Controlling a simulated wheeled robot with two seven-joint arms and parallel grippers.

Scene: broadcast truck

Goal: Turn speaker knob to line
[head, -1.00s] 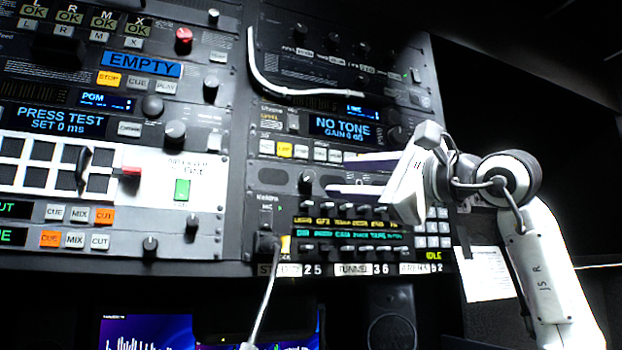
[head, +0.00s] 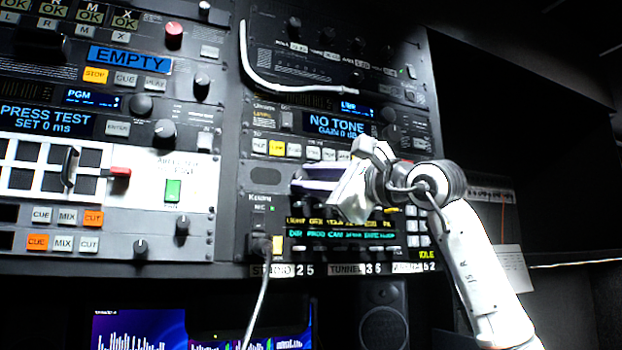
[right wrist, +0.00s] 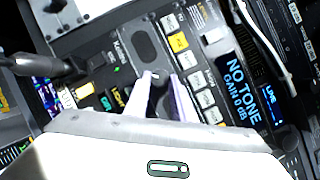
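My right gripper (head: 298,181) reaches in from the right to the rack panel. In the right wrist view, its two pale fingers (right wrist: 160,84) are closed in on both sides of a small dark knob (right wrist: 159,79) beside an oval grille. This appears to be the speaker knob; a small light mark shows near its top. In the head view the fingers and hand hide the knob. A blue display above reads NO TONE, GAIN 0 dB (head: 338,125). A small display above that reads LINE (head: 349,106), also in the right wrist view (right wrist: 296,97). My left gripper is not in view.
A row of lit buttons (head: 293,149) lies just above the gripper. A cable (head: 263,295) hangs from a plug below left. A white cable (head: 246,62) crosses the upper panel. A left rack (head: 228,120) with knobs and buttons stands close by. Open dark space lies right.

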